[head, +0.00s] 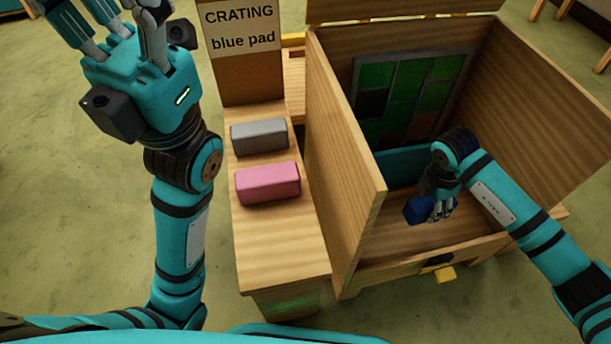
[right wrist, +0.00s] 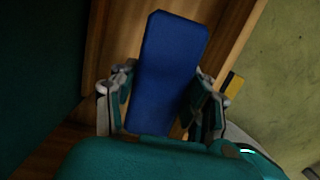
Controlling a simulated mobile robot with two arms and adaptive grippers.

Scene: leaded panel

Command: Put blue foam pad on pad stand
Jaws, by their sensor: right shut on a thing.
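The blue foam pad (head: 415,209) is low inside the open wooden crate. My right gripper (head: 441,207) is shut on it, reaching into the crate. In the right wrist view the blue foam pad (right wrist: 168,75) stands out lengthwise between the two fingers of my right gripper (right wrist: 165,95). Whether the pad touches the crate floor I cannot tell. The wooden stand (head: 280,248) left of the crate, which I take for the pad stand, bears a grey pad (head: 259,135) and a pink pad (head: 267,183). My left gripper (head: 110,25) is raised, open and empty, left of the stand.
A sign (head: 241,28) reading "CRATING blue pad" stands at the stand's back. The crate's tall left wall (head: 345,130) separates the stand from my right gripper. A leaded panel (head: 408,100) of green and brown panes leans inside the crate. The stand's front top is bare.

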